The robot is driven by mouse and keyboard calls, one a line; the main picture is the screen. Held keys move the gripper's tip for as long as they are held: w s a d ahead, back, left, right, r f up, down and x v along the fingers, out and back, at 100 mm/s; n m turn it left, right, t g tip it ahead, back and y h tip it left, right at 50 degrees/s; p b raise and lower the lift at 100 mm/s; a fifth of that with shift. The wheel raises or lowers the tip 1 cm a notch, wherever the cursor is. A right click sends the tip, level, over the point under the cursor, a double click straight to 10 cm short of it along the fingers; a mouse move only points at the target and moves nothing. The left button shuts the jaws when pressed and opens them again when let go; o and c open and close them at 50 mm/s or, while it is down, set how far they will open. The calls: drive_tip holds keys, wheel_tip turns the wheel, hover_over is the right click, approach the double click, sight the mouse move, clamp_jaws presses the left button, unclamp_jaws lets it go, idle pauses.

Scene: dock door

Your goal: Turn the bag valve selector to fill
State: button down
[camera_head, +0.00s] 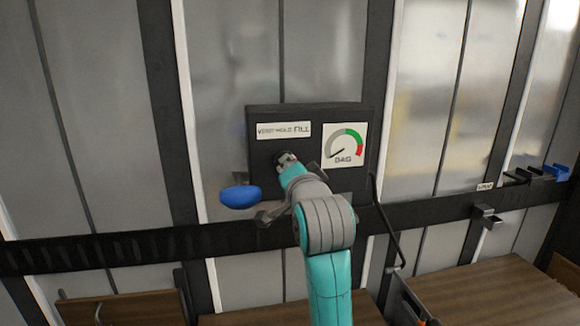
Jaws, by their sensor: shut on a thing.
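The bag valve panel (312,112) is a dark box on the wall. A white label (284,130) on it seems to read VENT, HOLD, FILL from left to right. To the right of the label is a round gauge (344,145) marked BAG, with green and red zones and its needle pointing to the lower left. My gripper (286,158) is at the panel face just below the label, shut on the valve selector. The gripper and my arm hide the selector, so I cannot tell which position it points to.
A blue rounded knob (240,196) sticks out at the panel's lower left, close to my wrist. A dark rail (110,250) crosses the wall below. Small brackets (487,215) are at the right. A wooden surface (500,295) lies at the lower right.

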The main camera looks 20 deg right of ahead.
drive_tip(key=c, duration=1.2)
unclamp_jaws()
drive_tip(key=shift+o, duration=0.2)
drive_tip(key=v, duration=0.7)
drive_tip(key=shift+s, duration=0.25)
